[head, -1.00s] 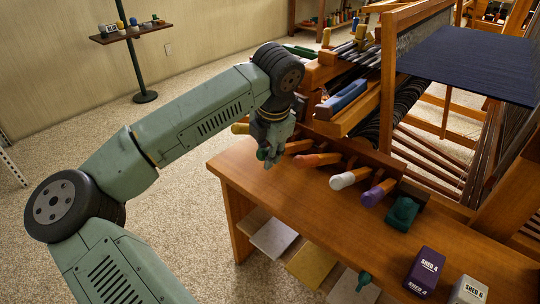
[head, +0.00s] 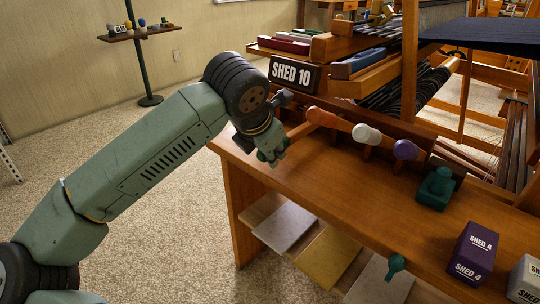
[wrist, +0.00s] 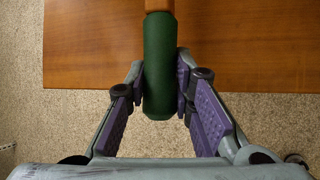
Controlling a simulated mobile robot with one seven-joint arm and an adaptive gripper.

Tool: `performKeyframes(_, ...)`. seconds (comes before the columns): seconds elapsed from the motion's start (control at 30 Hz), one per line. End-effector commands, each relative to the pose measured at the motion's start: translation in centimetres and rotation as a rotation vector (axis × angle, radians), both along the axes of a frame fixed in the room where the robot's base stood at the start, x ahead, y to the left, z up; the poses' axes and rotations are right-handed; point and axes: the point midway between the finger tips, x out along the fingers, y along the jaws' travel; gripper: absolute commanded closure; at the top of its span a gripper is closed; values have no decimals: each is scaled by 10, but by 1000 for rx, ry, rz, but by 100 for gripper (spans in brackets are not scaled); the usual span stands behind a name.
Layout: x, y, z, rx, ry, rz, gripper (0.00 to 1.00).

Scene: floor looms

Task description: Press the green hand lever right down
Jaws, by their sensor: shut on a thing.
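The green hand lever (wrist: 158,75) shows in the wrist view as a dark green cylindrical grip on a wooden shaft, running up the middle of the picture. My gripper (wrist: 160,85) has its purple-padded fingers on either side of this grip and is shut on it. The grip's near end points towards my palm. In the head view my gripper (head: 272,147) is by the left end of the lever row, above the bench's left edge, and hides most of the green lever.
Orange (head: 322,117), white (head: 366,134) and purple (head: 406,150) levers stand to the right. A green block (head: 437,188) and purple SHED 4 box (head: 473,252) sit on the wooden bench (head: 350,190). A SHED 10 sign (head: 295,73) stands behind my gripper. Floor is open at left.

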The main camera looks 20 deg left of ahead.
Motion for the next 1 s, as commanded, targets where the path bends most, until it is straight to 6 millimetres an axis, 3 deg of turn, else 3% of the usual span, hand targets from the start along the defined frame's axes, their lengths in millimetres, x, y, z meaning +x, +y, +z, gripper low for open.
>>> performKeyframes(0.43,0,-1,-4,-8,-2,1,100)
performKeyframes(0.47,0,-1,-4,-8,-1,1,77)
performKeyframes(0.5,0,-1,-4,-7,-1,0,74)
performKeyframes(0.77,0,0,-3,-5,-2,0,57)
performKeyframes(1.0,0,0,-2,-5,-4,0,57)
